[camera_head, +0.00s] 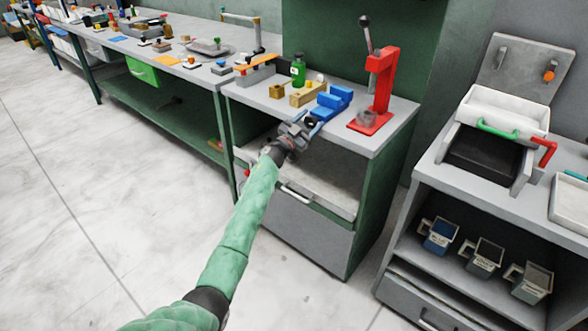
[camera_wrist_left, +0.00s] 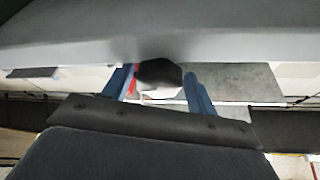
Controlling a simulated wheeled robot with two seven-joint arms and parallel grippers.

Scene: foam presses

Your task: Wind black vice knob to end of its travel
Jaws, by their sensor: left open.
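The blue vice (camera_head: 332,102) stands on the grey top of the green cabinet, near its front edge. My left gripper (camera_head: 308,127) is at the front of the vice, just off the bench edge. In the left wrist view the black knob (camera_wrist_left: 160,73) shows between the two blue fingers of my left gripper (camera_wrist_left: 159,82), which are open with a gap on each side. In the head view the knob is hidden or too small to tell. My right gripper is in neither view.
A red lever press (camera_head: 383,85) stands right of the vice. A wooden block (camera_head: 307,94) and a green bottle (camera_head: 298,71) stand behind it to the left. The cabinet's open shelf (camera_head: 315,178) lies below my gripper.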

